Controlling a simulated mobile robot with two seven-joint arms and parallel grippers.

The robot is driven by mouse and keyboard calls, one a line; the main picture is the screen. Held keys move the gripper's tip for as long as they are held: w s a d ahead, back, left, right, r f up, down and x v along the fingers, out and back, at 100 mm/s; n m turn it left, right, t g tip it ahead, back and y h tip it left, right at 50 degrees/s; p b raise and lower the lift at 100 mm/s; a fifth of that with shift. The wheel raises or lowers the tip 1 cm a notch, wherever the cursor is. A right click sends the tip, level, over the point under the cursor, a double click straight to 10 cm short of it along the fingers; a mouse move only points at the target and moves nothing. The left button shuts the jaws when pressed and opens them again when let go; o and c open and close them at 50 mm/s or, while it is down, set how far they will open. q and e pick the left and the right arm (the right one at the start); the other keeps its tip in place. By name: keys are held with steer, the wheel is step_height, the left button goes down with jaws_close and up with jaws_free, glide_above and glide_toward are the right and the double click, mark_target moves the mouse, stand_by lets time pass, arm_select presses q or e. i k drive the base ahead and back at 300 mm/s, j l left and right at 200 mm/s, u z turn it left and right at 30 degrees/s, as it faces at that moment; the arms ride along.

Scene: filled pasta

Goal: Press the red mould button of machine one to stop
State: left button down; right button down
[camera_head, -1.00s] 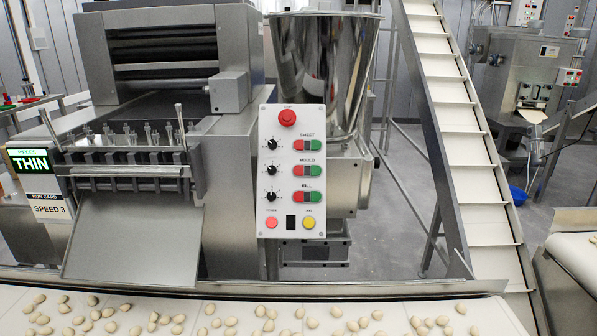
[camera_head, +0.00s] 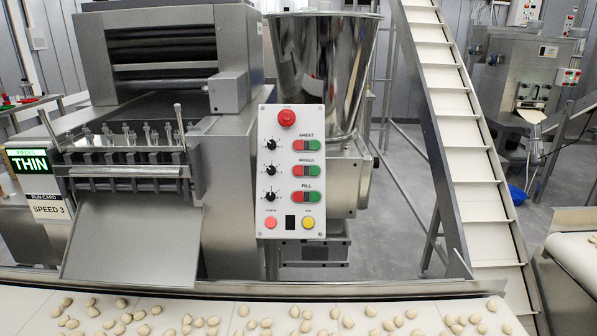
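The machine (camera_head: 228,190) stands at the left and centre, with a white control panel (camera_head: 290,235) on its front right. On the panel, the row labelled MOULD has a red button (camera_head: 298,170) on the left, a green button (camera_head: 315,171) on the right and a black dial (camera_head: 270,171). Similar red and green pairs sit in the SHEET row (camera_head: 306,145) above and the FILL row (camera_head: 306,197) below. A round red stop button (camera_head: 287,118) is at the top. Neither of my grippers is in view.
A white belt (camera_head: 235,300) with many small pasta pieces runs along the front. A display reading THIN (camera_head: 31,163) and a SPEED 3 card (camera_head: 48,210) are at the left. A cleated conveyor (camera_head: 468,140) slopes up behind, right of the steel hopper (camera_head: 318,70).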

mark_target(297, 169)
steer(key=j, duration=0.35)
steer(key=i+j, duration=0.4)
steer(key=i+l, duration=0.1)
steer(key=i, duration=0.25)
steer(key=l+z, duration=0.05)
